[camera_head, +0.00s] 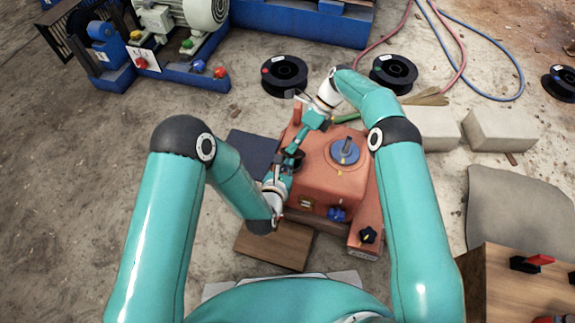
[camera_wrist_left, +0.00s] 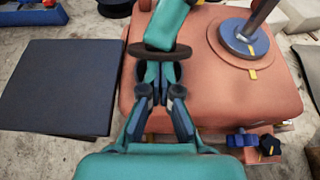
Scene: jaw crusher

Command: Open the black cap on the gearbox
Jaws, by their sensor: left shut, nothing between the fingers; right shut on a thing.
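The gearbox is a salmon-red housing (camera_head: 335,180) in the middle of the head view; its top also fills the right of the left wrist view (camera_wrist_left: 215,105). A dark round disc, seemingly the black cap (camera_wrist_left: 133,50), is at its left side, partly covered by my grippers. My right gripper (camera_wrist_left: 160,45) reaches in from the far side and is shut on the cap. My left gripper (camera_wrist_left: 161,90) is shut and empty, its fingertips close to the cap's near edge. I cannot tell whether the cap is seated or lifted.
A blue disc with a grey shaft (camera_head: 345,151) stands on the gearbox. A black star knob (camera_head: 368,235) and a blue fitting (camera_head: 337,214) are at its near side. A dark slab (camera_wrist_left: 60,85) lies left of it, a wooden board (camera_head: 275,246) in front. Black spools (camera_head: 284,75) lie behind.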

